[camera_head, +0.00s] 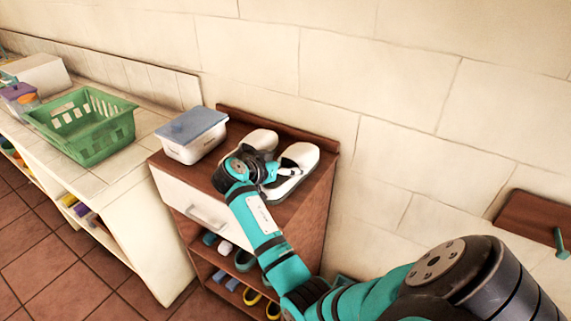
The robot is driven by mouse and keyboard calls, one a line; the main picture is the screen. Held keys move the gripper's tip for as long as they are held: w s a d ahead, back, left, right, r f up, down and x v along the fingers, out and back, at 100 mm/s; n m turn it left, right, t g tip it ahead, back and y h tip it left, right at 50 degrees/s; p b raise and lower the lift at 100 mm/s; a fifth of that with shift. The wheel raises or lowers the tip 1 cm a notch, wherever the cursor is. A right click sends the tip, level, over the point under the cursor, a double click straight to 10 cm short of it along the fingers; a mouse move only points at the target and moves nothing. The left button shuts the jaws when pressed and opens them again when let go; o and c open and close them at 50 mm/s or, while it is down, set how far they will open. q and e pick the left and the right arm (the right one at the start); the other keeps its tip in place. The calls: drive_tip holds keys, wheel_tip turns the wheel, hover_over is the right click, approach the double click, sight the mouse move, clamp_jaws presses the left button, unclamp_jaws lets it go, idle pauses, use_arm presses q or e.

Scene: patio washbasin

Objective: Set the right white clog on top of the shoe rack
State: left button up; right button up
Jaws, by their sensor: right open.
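The shoe rack (312,212) is a brown wooden cabinet with a white drawer, standing against the wall. Two white clogs are on its top: one at the back left (262,138), partly hidden by my gripper, and one at the right (301,156). My right gripper (279,172) is open, low over the rack top beside the right-hand clog. Its fingers are close to that clog; I cannot tell whether they touch it. My right arm covers part of the rack's front. My left gripper is not in view.
A white box with a blue lid (192,125) stands on the rack's left part. A green basket (85,125) is on the tiled counter (150,118) to the left. Several shoes sit on the rack's lower shelves. A brown wooden surface (530,222) shows at the right.

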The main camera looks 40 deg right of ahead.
drive_tip(key=b+v, duration=0.2)
drive_tip(key=v, duration=0.8)
drive_tip(key=shift+a, duration=0.35)
drive_tip(key=shift+s+a+r, duration=0.2)
drive_tip(key=shift+a+r, duration=0.2)
drive_tip(key=shift+a+f, duration=0.1)
